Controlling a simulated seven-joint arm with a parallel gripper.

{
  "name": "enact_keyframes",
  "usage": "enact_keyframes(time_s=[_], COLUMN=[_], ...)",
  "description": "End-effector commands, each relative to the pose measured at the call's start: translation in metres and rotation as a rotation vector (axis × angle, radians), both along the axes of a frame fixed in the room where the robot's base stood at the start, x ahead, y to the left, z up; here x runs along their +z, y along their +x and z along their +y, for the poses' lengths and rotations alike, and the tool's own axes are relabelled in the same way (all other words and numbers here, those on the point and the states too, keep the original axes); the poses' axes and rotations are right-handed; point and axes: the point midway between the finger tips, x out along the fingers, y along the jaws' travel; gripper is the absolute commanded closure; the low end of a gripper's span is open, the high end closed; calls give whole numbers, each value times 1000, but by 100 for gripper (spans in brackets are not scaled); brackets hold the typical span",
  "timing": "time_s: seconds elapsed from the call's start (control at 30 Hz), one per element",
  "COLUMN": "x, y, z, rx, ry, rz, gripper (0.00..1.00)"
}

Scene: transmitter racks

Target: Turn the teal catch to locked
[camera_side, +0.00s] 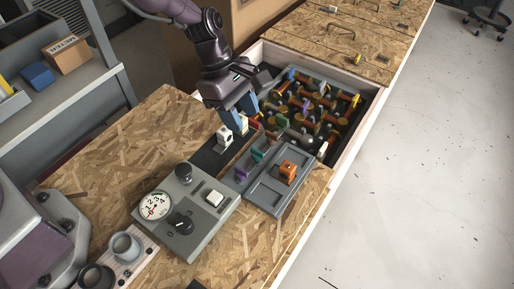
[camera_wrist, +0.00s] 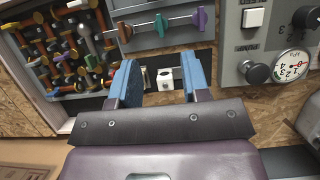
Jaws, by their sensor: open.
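The teal catch (camera_side: 257,155) stands between a purple catch (camera_side: 241,174) and an orange one on a grey panel. In the wrist view the teal catch (camera_wrist: 160,25) is in the middle of the row, with the purple catch (camera_wrist: 199,20) to its right and the orange catch (camera_wrist: 125,32) to its left. I cannot read any lock marking. My gripper (camera_side: 240,110) is open, its blue fingers pointing down, apart from the teal catch. In the wrist view my gripper (camera_wrist: 158,62) has a white block with a dark hole (camera_wrist: 165,78) showing between its fingers.
A grey control box (camera_side: 188,210) with a dial, knobs and a white button stands nearby. A bin of jumbled coloured parts (camera_side: 318,105) lies behind. Bare board (camera_side: 110,150) is free at the left.

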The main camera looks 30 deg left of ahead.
Motion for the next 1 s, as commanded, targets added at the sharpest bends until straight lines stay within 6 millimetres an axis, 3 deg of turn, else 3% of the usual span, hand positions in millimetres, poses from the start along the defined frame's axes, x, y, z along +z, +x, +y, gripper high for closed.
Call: enact_keyframes(time_s=[0.2,0.43,0.6,0.9,1.0], x=[-45,-79,-89,-90,-90], y=[-1,0,0,0,0], z=[-18,-32,-37,-38,-38], rx=[-4,-3,-4,-4,-4], ry=[2,2,0,0,0], rz=[4,0,-2,-2,-2], gripper=[57,57,57,57,80])
